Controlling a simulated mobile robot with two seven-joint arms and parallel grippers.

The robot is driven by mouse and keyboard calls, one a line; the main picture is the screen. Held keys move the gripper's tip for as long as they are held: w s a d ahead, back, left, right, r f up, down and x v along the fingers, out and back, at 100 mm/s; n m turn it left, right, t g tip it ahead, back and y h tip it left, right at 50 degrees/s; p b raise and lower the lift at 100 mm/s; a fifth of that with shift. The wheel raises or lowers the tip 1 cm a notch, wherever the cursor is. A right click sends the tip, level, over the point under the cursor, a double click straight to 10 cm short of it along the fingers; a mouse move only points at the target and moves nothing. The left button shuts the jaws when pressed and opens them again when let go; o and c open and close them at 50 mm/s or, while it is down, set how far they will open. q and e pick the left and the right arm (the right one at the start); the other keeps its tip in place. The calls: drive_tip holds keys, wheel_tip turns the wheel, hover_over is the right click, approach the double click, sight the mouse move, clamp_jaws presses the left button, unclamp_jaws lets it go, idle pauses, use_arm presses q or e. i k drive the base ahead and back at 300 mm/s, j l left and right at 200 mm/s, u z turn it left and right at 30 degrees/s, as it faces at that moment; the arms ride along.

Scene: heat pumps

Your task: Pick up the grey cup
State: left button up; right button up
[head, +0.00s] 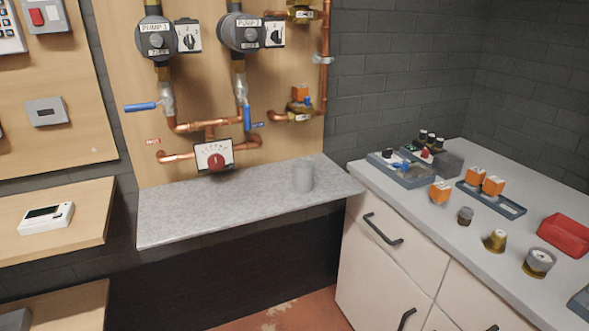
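Neither of my grippers shows in the head view.
A mixing valve with a red knob (214,156) and copper pipes are on the board behind the shelf. A white cabinet (383,268) stands at right, bearing small fittings, orange boxes (440,192) and a red tray (565,235). A wooden shelf (85,237) with a white device is at left.

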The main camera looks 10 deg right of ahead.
sight(303, 177)
drive_tip(key=i+j+z, duration=0.15)
drive_tip(key=i+j, duration=0.65)
